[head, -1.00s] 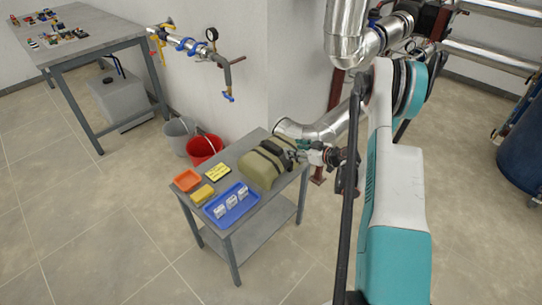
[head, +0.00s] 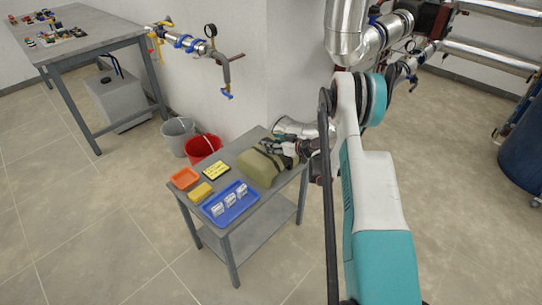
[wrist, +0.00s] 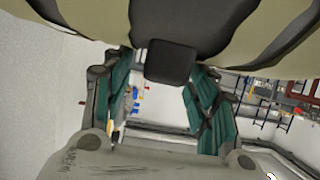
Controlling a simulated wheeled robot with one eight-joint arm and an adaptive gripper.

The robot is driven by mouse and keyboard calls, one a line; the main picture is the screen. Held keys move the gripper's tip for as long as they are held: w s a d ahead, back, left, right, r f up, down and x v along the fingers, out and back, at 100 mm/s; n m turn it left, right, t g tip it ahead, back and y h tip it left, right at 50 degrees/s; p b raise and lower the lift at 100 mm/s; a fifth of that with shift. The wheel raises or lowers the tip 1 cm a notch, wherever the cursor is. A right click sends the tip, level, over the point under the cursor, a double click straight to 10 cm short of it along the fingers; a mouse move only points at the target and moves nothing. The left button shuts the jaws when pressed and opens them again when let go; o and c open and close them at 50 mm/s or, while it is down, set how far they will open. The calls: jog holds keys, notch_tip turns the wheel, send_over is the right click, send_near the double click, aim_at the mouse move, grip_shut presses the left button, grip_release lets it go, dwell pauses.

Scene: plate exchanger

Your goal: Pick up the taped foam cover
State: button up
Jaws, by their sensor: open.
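The taped foam cover (head: 258,168) is an olive-beige block with darker bands. It lies on the back right of the small grey table. In the wrist view the cover (wrist: 75,10) fills the top edge, with black bands and a dark rounded block (wrist: 170,62) projecting from it. My gripper (head: 281,143) is at the cover's back right, partly overlapping it in the head view. In the wrist view its teal fingers (wrist: 163,85) are apart, with the dark block between their far ends. I cannot tell whether they touch it.
The small table (head: 228,237) also holds an orange tray (head: 185,178), a yellow sponge-like block (head: 201,192), a yellow label (head: 216,171) and a blue tray (head: 232,217) with white packets.

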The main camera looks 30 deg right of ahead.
jog(key=shift+w+a+f, duration=0.1)
jog(key=shift+w+f, duration=0.05)
jog(key=shift+w, duration=0.15)
grip_shut()
